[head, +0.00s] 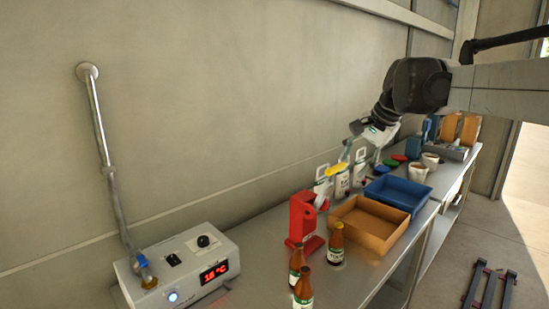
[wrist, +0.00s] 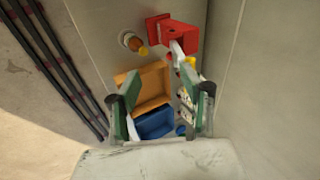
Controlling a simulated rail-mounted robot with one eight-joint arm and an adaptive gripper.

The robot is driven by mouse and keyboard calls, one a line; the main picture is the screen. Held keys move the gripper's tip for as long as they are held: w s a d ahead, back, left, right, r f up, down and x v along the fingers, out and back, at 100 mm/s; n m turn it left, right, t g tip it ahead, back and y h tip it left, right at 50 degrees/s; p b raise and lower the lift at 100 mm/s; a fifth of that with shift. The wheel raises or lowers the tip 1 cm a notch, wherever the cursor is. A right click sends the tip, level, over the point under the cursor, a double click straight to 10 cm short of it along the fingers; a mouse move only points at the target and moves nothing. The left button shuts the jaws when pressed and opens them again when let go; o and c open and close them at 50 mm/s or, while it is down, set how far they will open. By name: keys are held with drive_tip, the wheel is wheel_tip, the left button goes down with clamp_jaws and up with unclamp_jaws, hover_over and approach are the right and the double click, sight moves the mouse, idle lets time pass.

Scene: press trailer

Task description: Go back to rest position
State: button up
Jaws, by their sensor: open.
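My gripper (head: 350,152) hangs from the arm above the far half of the bench in the head view. In the wrist view my gripper (wrist: 161,84) shows two fingers with green pads spread apart. Nothing is held between them. They are above the orange-brown tray (wrist: 153,84) and the blue tray (wrist: 153,124), apart from both. In the head view the orange-brown tray (head: 371,240) and blue tray (head: 412,190) stand side by side on the metal bench. How far my gripper is above the bench is hard to tell.
A red press (head: 303,219), brown bottles (head: 336,245) and a white control box (head: 178,268) stand nearer on the bench. White containers (head: 322,187) line the wall. White cups (head: 419,172) stand farther right. A dark rack (head: 489,287) is on the floor.

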drive_tip(key=s+a+f+n+h+b, duration=0.1)
drive_tip(key=s+f+n, duration=0.2)
drive_tip(key=s+f, duration=0.4)
drive_tip(key=s+f+n+t+h+b, duration=0.1)
drive_tip(key=s+f+n, duration=0.2)
drive_tip(key=s+f, duration=0.4)
drive_tip(key=s+a+f+n+t+b, duration=0.1)
drive_tip(key=s+f, duration=0.6)
drive_tip(key=s, duration=1.1)
drive_tip(key=shift+s+a+n+h+b, duration=0.2)
drive_tip(key=shift+a+n+h+b, duration=0.2)
drive_tip(key=shift+n, duration=0.7)
